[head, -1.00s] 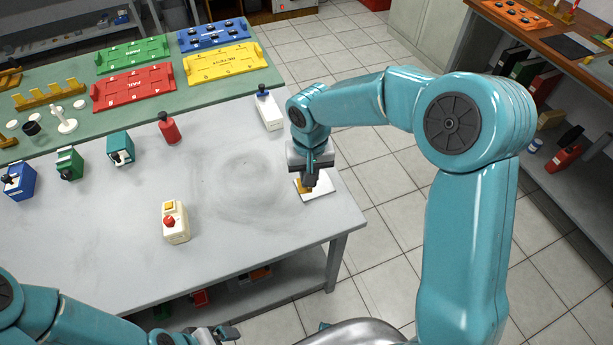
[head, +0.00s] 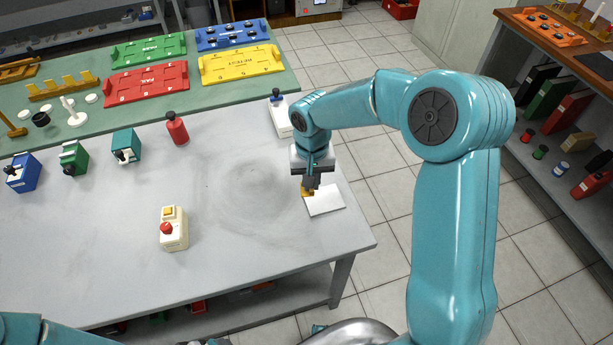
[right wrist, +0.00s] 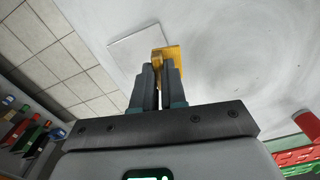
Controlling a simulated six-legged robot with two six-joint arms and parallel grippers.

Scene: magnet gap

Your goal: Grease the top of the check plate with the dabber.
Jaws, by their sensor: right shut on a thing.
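The check plate looks to be the flat white square (head: 326,200) near the right front corner of the grey table; its pale edge also shows in the right wrist view (right wrist: 132,42). My right gripper (head: 309,186) is at the plate's left back edge, shut on a yellow block-like thing (head: 307,192), which I take for the dabber. In the right wrist view the dabber (right wrist: 172,53) sticks out beyond the fingertips and overlaps the plate's edge. Whether it touches the plate I cannot tell. Only a sliver of my left gripper (head: 217,341) shows at the bottom edge.
A red bottle (head: 177,129) and a cream box with a red button (head: 173,230) stand farther left. The table's middle is bare. The table's right edge is close beside the plate.

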